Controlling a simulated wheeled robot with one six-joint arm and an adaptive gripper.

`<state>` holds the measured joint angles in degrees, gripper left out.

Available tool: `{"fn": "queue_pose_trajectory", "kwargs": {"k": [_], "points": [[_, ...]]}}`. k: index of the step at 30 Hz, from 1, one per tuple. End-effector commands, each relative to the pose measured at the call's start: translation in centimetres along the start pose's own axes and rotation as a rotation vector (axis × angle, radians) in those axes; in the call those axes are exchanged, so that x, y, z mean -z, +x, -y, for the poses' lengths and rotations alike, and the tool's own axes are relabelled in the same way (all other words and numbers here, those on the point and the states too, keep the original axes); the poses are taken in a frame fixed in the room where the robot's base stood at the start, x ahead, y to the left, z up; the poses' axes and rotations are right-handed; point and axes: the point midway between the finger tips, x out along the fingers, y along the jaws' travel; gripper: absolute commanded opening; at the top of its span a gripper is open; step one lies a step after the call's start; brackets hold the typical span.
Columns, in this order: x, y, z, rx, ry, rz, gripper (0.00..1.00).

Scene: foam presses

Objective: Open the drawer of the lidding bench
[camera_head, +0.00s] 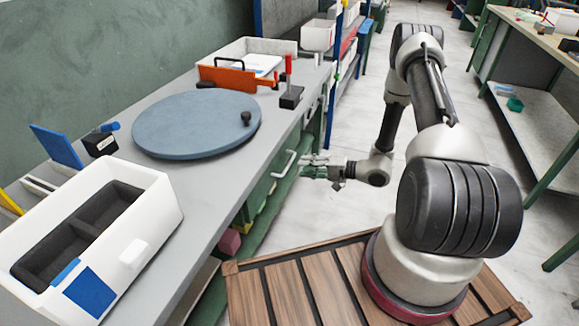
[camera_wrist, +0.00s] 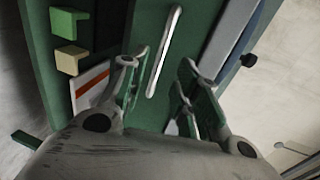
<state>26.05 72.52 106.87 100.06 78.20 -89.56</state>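The lidding bench (camera_head: 205,185) is a long grey-topped bench along the left wall. Its green drawer front (camera_head: 271,186) is under the top and looks flush with the bench. The drawer's pale bar handle (camera_head: 284,163) also shows in the wrist view (camera_wrist: 163,52), slanted and upright in that picture. My gripper (camera_head: 305,166) is just right of the handle in the head view. In the wrist view my gripper (camera_wrist: 164,82) is open, fingers spread on either side of the handle's line. The handle appears ahead of the fingertips; I see no contact.
On the bench are a blue-grey round disc (camera_head: 190,122), a white box with dark foam (camera_head: 150,195), an orange piece (camera_head: 228,78) and a red-handled clamp (camera_head: 290,92). Yellow and green blocks (camera_wrist: 70,58) are beside the drawer. Clear floor (camera_head: 345,200) lies right of the bench.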

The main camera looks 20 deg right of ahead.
Motion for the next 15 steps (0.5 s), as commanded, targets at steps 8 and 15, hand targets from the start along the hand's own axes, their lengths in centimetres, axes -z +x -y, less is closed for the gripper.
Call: {"fn": "queue_pose_trajectory", "kwargs": {"k": [8, 15], "points": [[-0.2, 4.5, 0.0, -0.001, -0.003, 0.007, 0.32], [-0.2, 7.1, 0.0, -0.002, -0.001, 0.004, 0.32]]}}
